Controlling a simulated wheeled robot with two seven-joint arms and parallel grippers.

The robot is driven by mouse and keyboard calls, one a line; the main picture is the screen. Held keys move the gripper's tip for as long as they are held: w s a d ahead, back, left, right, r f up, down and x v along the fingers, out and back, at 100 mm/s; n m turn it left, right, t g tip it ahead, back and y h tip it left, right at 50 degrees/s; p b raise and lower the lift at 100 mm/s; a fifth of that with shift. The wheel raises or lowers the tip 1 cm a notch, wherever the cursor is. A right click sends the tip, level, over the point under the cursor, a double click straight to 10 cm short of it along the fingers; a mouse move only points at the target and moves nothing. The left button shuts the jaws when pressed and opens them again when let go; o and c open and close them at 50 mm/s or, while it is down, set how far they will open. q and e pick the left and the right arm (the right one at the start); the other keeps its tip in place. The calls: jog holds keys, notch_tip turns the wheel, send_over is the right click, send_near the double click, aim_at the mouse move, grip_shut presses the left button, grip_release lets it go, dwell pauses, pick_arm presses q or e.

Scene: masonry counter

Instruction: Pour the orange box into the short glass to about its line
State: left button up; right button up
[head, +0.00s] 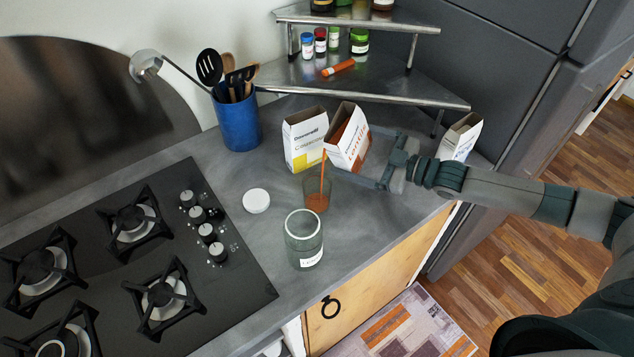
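The orange box (348,139), a white carton with orange panels and lettering, is tilted left, with its open top toward the short glass (317,193). A thin orange stream runs from it down into the glass. The short glass stands upright on the counter, with orange contents in its lower part. Its line is too small to make out. My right gripper (374,160) reaches in from the right and is shut on the orange box, holding it above and behind the glass. My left gripper is not in view.
An open, labelled jar (304,243) stands in front of the glass; a white lid (256,201) lies to its left. A yellow-white box (304,141) stands left of the orange box, another box (461,137) at right. The blue utensil pot (237,122), hob (125,260) and corner shelf (365,84) surround them.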

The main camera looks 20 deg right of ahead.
jog(key=shift+f, duration=0.35)
jog(key=shift+r, duration=0.45)
jog(key=shift+f+b, duration=0.3)
jog(key=shift+f, duration=0.25)
jog(key=shift+w+d+f+n, duration=0.15)
jog(key=shift+d+f+n, duration=0.1)
jog(key=shift+f+n, duration=0.2)
jog(key=shift+f+b, duration=0.25)
jog(key=shift+b, duration=0.15)
jog(key=shift+w+d, duration=0.1)
jog(key=shift+r+n+h, duration=0.1)
jog(key=shift+n+h, duration=0.2)
jog(key=shift+n, duration=0.05)
